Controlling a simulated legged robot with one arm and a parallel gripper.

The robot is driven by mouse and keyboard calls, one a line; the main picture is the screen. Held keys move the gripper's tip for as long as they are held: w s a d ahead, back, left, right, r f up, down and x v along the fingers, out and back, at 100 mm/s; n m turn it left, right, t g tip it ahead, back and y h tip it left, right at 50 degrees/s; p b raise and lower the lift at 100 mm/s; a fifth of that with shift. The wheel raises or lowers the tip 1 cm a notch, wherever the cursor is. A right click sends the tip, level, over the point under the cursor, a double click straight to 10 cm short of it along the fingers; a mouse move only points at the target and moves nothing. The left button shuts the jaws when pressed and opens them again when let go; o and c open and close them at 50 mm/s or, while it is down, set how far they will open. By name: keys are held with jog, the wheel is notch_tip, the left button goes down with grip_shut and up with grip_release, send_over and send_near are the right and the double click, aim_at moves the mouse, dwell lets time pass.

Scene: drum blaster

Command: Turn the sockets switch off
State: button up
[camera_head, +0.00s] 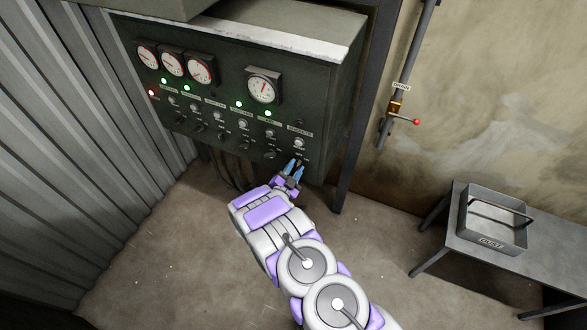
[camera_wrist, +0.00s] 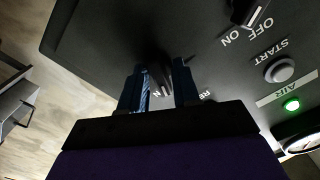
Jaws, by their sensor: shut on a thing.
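My gripper (camera_head: 294,165) reaches the lower right corner of the dark control panel (camera_head: 225,60). In the wrist view my gripper (camera_wrist: 158,82) has its two blue fingers on either side of a dark switch knob (camera_wrist: 158,70), shut on it. This is the lowest knob in the panel's rightmost column, mostly hidden by the fingers. The lettering beside it is partly covered, so its position cannot be told. The small label (camera_head: 300,129) above that column is too small to read.
A neighbouring switch (camera_wrist: 250,12) marked ON and OFF, a START button (camera_wrist: 279,70) and a green AIR lamp (camera_wrist: 292,105) are close by. A red-handled valve lever (camera_head: 402,119) is on the wall. A metal box (camera_head: 491,243) stands on a bench (camera_head: 450,240) at right.

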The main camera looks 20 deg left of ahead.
jog(key=n, duration=0.3)
jog(key=shift+d+n, duration=0.1)
jog(key=shift+n, duration=0.2)
jog(key=shift+r+n, duration=0.1)
jog(key=shift+n, duration=1.5)
jog(key=o, duration=0.7)
jog(key=shift+w, duration=0.1)
jog(key=shift+o, duration=0.2)
jog(key=s+a+p, duration=0.1)
jog(key=s+p, duration=0.1)
jog(key=s, duration=1.5)
jog(key=shift+s+a+p, duration=0.15)
jog(key=shift+a+p, duration=0.15)
jog(key=shift+a, duration=0.05)
